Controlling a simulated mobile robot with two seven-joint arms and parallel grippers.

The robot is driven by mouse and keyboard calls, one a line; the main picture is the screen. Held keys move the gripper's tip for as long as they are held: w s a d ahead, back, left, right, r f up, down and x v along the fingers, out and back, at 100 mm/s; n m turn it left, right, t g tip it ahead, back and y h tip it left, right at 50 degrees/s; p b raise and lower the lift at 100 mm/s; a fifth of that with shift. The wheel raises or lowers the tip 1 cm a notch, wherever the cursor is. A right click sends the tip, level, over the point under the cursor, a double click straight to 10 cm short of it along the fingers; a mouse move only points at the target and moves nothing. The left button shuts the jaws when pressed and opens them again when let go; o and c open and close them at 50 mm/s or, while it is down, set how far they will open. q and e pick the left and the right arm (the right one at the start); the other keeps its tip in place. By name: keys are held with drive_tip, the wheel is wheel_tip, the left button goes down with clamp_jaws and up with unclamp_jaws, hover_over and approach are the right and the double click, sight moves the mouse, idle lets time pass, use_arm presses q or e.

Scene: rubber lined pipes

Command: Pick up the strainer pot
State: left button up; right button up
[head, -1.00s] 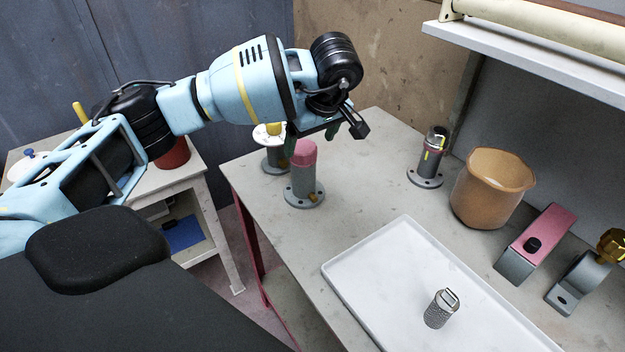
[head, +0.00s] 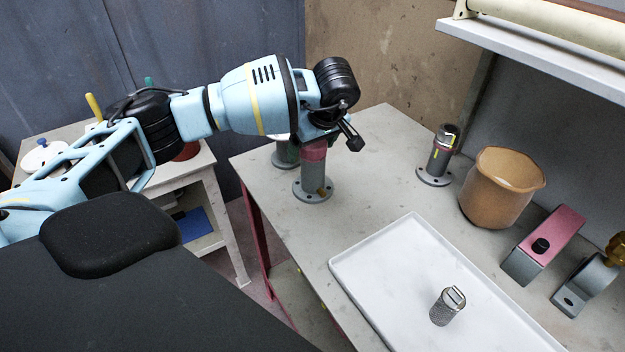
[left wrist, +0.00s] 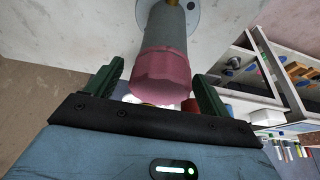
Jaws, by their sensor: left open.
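A grey flanged pot with a pink faceted cap (head: 314,176) stands upright on the table; it looks like the strainer pot, though a small perforated metal cylinder with a handle (head: 447,306) also stands in the white tray. My left gripper (head: 318,140) is at the top of the capped pot and hides part of the cap. In the left wrist view, the pink cap (left wrist: 162,74) lies between the two open green fingers, with gaps seen on both sides. My right gripper is not in view.
The white tray (head: 385,262) lies at the front. A flanged grey cylinder (head: 438,160), an orange tub (head: 498,190), a pink-topped block (head: 545,245) and a grey bracket (head: 585,285) stand to the right. Another flanged piece (head: 284,155) is close behind the capped pot.

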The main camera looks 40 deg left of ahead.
use_arm(q)
drive_tip(key=shift+w+a+f, duration=0.1)
drive_tip(key=shift+a+f, duration=0.15)
drive_tip(key=shift+f, duration=0.3)
clamp_jaws()
